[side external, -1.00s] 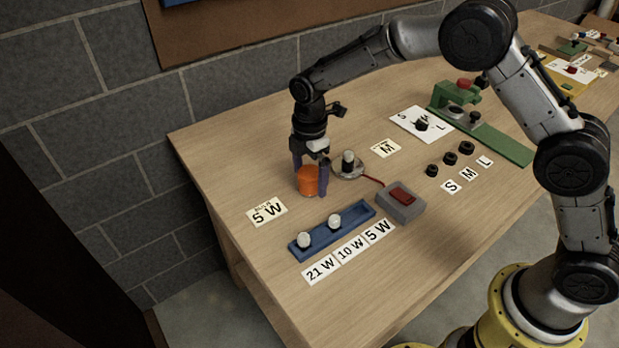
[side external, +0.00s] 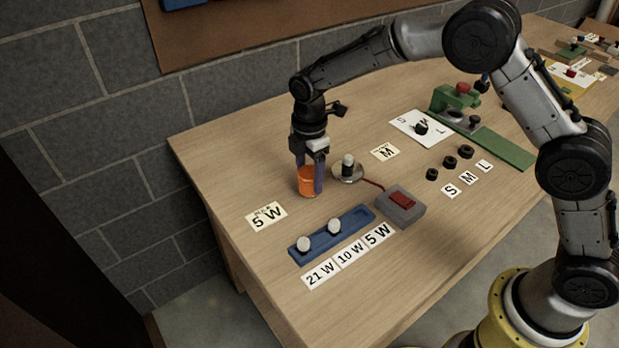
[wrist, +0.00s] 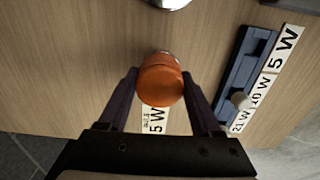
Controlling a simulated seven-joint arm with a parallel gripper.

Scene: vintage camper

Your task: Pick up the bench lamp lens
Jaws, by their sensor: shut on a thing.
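The orange bench lamp lens (side external: 307,182) is a cup-like cylinder at the far left part of the bench. My gripper (side external: 309,189) points down with a finger on either side of it and is shut on it. The lens appears to be at the bench top; I cannot tell any gap below. In the wrist view the lens (wrist: 161,84) sits between the dark fingers of my gripper (wrist: 160,76). The lamp's round metal base (side external: 338,175) with an uncovered bulb (side external: 347,163) stands just right of the lens.
A grey switch box (side external: 390,213) with a red rocker is wired to the lamp base. A blue rack (side external: 355,219) with two bulbs lies in front. A "5 W" card (side external: 277,213) lies left. Black rings (side external: 450,162) and a green fixture (side external: 505,147) are to the right.

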